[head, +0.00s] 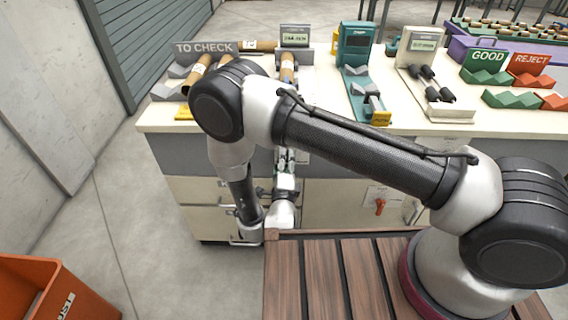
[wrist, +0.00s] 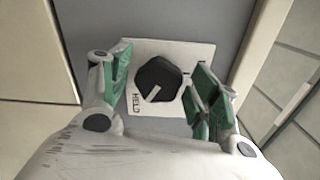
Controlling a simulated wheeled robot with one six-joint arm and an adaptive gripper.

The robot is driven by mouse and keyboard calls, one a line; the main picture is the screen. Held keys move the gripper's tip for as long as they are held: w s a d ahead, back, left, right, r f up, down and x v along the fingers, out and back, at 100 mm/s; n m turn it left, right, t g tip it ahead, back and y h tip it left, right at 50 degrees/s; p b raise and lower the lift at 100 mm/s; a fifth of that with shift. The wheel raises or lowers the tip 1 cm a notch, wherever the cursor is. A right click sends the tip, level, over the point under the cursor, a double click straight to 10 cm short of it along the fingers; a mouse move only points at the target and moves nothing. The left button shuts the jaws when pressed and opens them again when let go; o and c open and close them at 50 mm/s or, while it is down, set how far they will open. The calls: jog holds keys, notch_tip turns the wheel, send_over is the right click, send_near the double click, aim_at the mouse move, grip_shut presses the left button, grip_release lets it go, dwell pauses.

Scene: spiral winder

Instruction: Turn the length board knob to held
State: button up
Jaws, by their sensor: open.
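In the wrist view, a black knob (wrist: 158,79) with a white pointer line sits on a white plate (wrist: 145,48) on a grey panel. The pointer line slants to the lower left, towards the printed word HELD (wrist: 136,103) at the plate's lower left. My gripper (wrist: 162,66) is open, with one green-padded finger to the left of the knob and one to the right. Gaps show between the fingers and the knob. In the head view my gripper (head: 285,160) is low at the bench front, and the black knob is hidden there.
A red knob (head: 380,206) on a white plate is on the bench front to the right. The bench top (head: 230,127) carries gauges, a TO CHECK rack (head: 206,48) and GOOD and REJECT holders. An orange bin (head: 55,290) stands on the floor at lower left.

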jog(key=o, duration=0.4)
jog(key=r, duration=1)
jog(key=shift+s, duration=0.2)
jog(key=shift+c, duration=0.2)
jog(key=shift+w, duration=0.2)
jog(key=c, duration=0.4)
jog(key=shift+o, duration=0.2)
jog(key=shift+s, duration=0.15)
